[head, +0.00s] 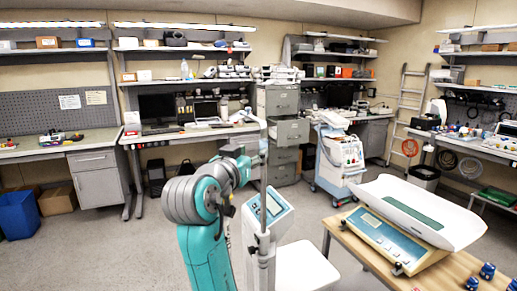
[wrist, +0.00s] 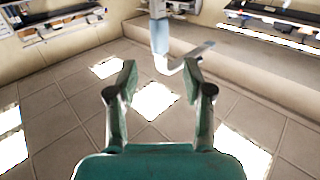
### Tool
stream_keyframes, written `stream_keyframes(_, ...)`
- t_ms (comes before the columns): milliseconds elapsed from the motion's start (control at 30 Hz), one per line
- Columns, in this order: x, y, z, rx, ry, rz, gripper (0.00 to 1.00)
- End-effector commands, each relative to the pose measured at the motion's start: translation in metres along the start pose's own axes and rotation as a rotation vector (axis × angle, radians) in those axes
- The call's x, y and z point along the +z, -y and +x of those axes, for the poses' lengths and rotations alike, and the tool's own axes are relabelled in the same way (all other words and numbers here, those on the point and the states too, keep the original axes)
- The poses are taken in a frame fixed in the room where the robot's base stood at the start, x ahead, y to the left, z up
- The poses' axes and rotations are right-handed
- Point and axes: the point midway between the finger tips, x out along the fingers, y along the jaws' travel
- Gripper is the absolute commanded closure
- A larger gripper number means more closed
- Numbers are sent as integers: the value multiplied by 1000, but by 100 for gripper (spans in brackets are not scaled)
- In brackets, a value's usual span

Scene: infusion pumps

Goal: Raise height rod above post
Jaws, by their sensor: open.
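The height scale's white post (head: 263,245) stands at the lower middle of the head view, beside its tilted display head (head: 268,208). A thin pale upright, which looks like the height rod (head: 263,165), rises above the display. In the wrist view a pale upright with a blue-grey lower part (wrist: 160,35) stands beyond my gripper (wrist: 160,78), with a flat grey bar (wrist: 190,57) bending off to the right. My gripper is open and empty, its two teal-padded fingers apart, with floor showing between them. In the head view its fingers cannot be made out behind my arm.
A wooden table (head: 350,248) with a white baby scale (head: 420,212) stands close on the right. A white cart (head: 340,160) and a grey drawer cabinet (head: 278,100) stand behind. Workbenches line the walls. Open floor (head: 120,250) lies to the left.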

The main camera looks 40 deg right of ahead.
Motion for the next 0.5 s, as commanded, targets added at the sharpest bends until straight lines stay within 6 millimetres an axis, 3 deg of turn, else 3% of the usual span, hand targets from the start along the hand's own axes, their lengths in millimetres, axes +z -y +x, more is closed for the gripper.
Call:
stream_keyframes(200, 0, 0, -27, 0, 0, -1, 49)
stream_keyframes(500, 0, 0, -33, 0, 0, -1, 49)
